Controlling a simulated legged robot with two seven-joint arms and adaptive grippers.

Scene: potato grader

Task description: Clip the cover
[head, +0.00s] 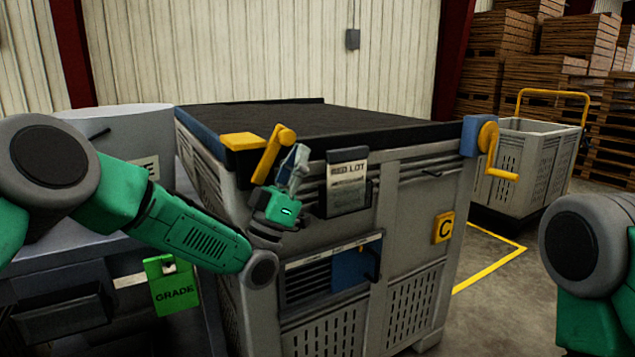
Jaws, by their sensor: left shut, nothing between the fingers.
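A dark cover (300,117) lies over the top of a large grey slatted crate (420,200). At the cover's near left corner is a yellow block (240,141) with a yellow lever (272,153) that stands up at a slant. My left gripper (299,157) is shut and empty, its fingers pointing up just right of the lever, in front of the crate's rim. I cannot tell whether it touches the lever. A blue bracket with a yellow crank (487,140) is at the near right corner. My right gripper is out of view.
A card holder marked "RED LOT" (347,180) and a yellow "C" plate (443,227) are on the crate's front. A green "GRADE" tag (174,290) hangs at left. A grey cart (535,165) and wooden crates (500,35) stand right.

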